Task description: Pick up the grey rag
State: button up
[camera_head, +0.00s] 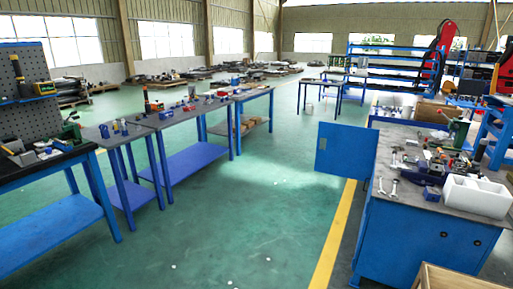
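I cannot pick out a grey rag in the head view. Small items on the benches are too small to tell apart at this distance. My gripper and arm are not in view. A blue cabinet bench (408,243) with a grey top stands at the right. On it are wrenches (381,186), a white foam-like box (476,195), a small blue box (432,194) and a cluster of tools. At the left, a row of blue-legged benches (117,137) holds small tools and parts.
The green floor (235,220) between the bench rows is clear apart from small white specks. An open blue cabinet door (337,150) juts into the aisle. A yellow line (335,235) runs beside the right bench. A wooden crate (450,277) sits at lower right.

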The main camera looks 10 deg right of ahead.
aim_at(409, 142)
jog(key=i+j, duration=0.1)
jog(key=i, duration=0.6)
jog(key=i+z, duration=0.1)
jog(key=i, duration=0.55)
jog(key=i+j, duration=0.2)
jog(key=i, duration=0.5)
jog(key=i+z, duration=0.65)
jog(key=z, duration=0.15)
jog(key=i+j+z, duration=0.2)
jog(key=z, duration=0.2)
jog(key=i+j+z, duration=0.8)
jog(key=z, duration=0.15)
